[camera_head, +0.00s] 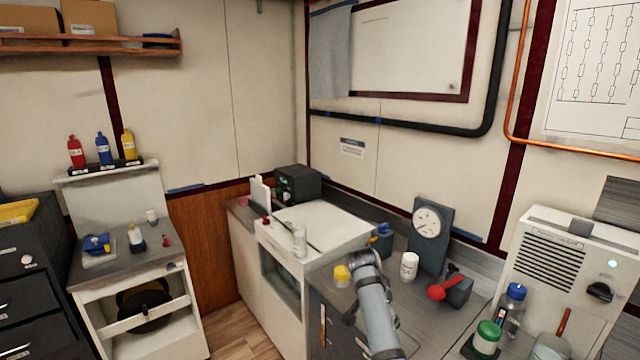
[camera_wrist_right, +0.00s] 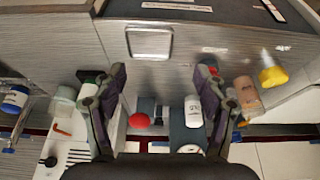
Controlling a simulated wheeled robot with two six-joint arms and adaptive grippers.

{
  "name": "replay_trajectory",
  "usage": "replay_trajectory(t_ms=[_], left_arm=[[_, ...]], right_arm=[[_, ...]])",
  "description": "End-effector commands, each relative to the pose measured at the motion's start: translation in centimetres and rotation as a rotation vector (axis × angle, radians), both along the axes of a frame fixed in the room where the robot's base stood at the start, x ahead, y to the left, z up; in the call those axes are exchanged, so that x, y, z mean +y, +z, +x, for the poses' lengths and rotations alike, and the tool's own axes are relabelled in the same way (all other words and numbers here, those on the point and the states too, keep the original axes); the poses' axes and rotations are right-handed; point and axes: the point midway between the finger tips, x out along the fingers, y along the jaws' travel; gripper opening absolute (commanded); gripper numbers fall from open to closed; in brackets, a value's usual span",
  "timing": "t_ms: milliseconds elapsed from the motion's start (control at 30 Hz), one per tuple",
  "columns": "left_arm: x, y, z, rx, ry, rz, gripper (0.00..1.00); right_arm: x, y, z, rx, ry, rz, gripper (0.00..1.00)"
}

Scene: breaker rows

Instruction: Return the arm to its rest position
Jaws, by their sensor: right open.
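My right arm (camera_head: 375,305) reaches up from the bottom of the head view over the dark counter on the right. Its gripper cannot be made out clearly there. In the right wrist view my right gripper (camera_wrist_right: 160,76) is open, its two dark fingers wide apart with nothing between the tips. Grey counter surface and a square inset plate (camera_wrist_right: 150,42) show beyond the fingers. A white jar (camera_wrist_right: 193,112) and a red ball-shaped end (camera_wrist_right: 138,120) appear between the fingers lower in that picture, apart from them. My left gripper is not in view.
Near the arm stand a yellow-capped item (camera_head: 341,274), a white jar (camera_head: 409,265), a dial gauge (camera_head: 429,225) and a red-ended handle (camera_head: 440,290). A green-lidded jar (camera_head: 487,337) and blue-capped bottle (camera_head: 513,297) stand right, before a vented white unit (camera_head: 548,262).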

Motion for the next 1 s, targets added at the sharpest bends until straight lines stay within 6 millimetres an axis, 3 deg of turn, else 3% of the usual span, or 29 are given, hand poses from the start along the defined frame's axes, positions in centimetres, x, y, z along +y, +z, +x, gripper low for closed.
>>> replay_trajectory(t_ms=[300, 467, 567, 667, 700, 767, 900, 967, 1000], left_arm=[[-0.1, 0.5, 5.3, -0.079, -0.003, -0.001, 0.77], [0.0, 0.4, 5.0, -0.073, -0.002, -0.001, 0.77], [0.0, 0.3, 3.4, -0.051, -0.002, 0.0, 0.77], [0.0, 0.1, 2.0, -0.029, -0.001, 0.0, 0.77], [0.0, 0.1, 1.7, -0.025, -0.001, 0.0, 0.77], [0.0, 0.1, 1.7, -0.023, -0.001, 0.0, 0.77], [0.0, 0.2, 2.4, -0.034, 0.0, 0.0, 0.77], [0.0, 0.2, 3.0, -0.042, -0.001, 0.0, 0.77], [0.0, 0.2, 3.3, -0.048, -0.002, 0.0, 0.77]], right_arm=[[-0.8, -9.4, -1.6, 0.059, 0.153, 0.0, 0.72], [-1.3, -15.9, -3.7, 0.097, 0.256, 0.008, 0.72], [-1.9, -21.5, -6.4, 0.128, 0.338, 0.019, 0.72], [-2.7, -28.4, -10.8, 0.166, 0.439, 0.035, 0.72], [-3.1, -31.3, -13.1, 0.18, 0.482, 0.044, 0.72], [-3.7, -35.2, -16.8, 0.199, 0.543, 0.056, 0.72], [-5.5, -43.0, -26.6, 0.233, 0.663, 0.08, 0.72], [-6.4, -45.6, -31.2, 0.246, 0.708, 0.086, 0.72], [-7.1, -47.1, -34.4, 0.254, 0.737, 0.089, 0.72]])
